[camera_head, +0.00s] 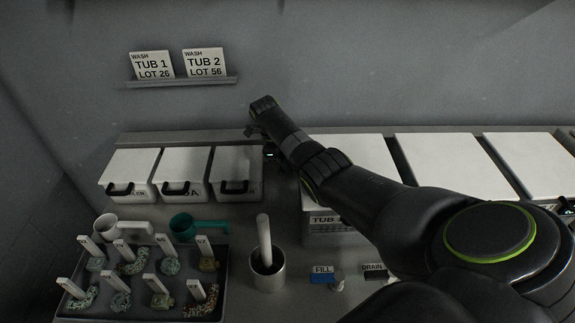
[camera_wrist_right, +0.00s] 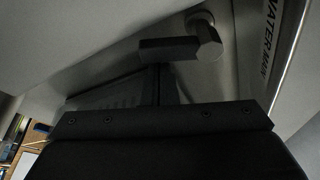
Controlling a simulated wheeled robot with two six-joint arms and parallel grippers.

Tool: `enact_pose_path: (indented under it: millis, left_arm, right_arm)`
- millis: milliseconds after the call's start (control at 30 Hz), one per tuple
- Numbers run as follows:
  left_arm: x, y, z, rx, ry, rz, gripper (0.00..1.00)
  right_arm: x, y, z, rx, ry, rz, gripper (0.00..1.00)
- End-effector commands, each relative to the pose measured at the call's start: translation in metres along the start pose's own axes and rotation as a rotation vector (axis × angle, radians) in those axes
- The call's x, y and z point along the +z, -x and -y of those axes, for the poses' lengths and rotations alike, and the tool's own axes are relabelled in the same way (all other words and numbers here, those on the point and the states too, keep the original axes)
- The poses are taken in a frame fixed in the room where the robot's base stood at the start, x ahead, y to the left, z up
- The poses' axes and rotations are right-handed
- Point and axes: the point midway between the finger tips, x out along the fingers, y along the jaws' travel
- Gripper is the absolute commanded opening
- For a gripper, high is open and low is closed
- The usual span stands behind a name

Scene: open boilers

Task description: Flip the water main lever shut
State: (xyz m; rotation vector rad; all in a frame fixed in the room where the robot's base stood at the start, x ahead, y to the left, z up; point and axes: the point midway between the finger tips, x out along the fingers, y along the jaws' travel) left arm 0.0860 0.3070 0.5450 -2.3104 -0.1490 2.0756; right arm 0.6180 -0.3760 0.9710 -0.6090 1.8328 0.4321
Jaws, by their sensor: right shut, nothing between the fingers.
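The water main lever (camera_wrist_right: 170,48) shows in the right wrist view as a short dark bar on a round pale pivot (camera_wrist_right: 203,22). A label reading WATER MAIN (camera_wrist_right: 268,40) runs along the panel to its right. My right gripper (camera_wrist_right: 160,84) is shut and empty, its thin fingers just below the bar. I cannot tell whether they touch it. In the head view my right arm reaches in from the right, and its gripper (camera_head: 252,131) is near the back wall above the worktop. The lever cannot be made out in the head view. My left gripper is not in view.
White lidded boxes (camera_head: 130,168) with black handles line the back of the worktop. A tray (camera_head: 235,262) of labelled specimens, a green handled cup (camera_head: 187,226) and a metal pot (camera_head: 268,275) stand in front. Tub signs (camera_head: 152,66) sit on a wall ledge.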

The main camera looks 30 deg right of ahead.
Motion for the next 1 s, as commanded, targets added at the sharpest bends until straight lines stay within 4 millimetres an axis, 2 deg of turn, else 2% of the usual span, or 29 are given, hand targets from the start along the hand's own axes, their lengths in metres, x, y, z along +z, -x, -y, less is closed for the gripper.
enact_pose_path:
  millis: [667,1000]
  left_arm:
    - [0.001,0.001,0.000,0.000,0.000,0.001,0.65]
    - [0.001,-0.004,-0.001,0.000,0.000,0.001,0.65]
  right_arm:
    - [0.006,0.003,-0.002,0.000,0.000,0.000,0.00]
    - [0.017,0.005,-0.003,0.000,0.000,0.000,0.00]
